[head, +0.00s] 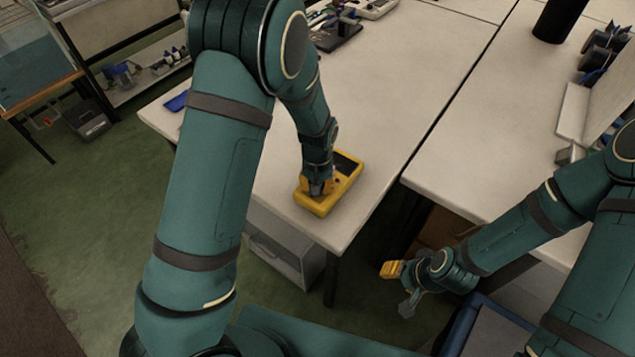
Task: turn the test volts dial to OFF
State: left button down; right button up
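A yellow handheld tester (347,178) with a dark face lies on the white table near its front corner. It is most likely the device with the test volts dial. My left gripper (317,190) points down onto the lower half of the tester. It covers the dial area, so I cannot see the dial, its setting or its labels. I cannot tell whether the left fingers are open, shut or touching a knob. My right gripper (397,287) hangs low beyond the table's front edge, away from the tester. Its fingers appear spread and empty.
The white table (400,90) is clear right of the tester, with a gap before a second table (500,130). A blue item (177,101) lies at the left edge. Equipment stands at the back. A drawer cabinet (280,245) is underneath; a blue-rimmed bin (485,325) is below right.

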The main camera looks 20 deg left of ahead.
pick_arm(q)
jog(key=shift+n, duration=0.9)
jog(key=c, duration=0.7)
grip_release()
notch_tip(320, 180, up, 12)
dwell(0.3)
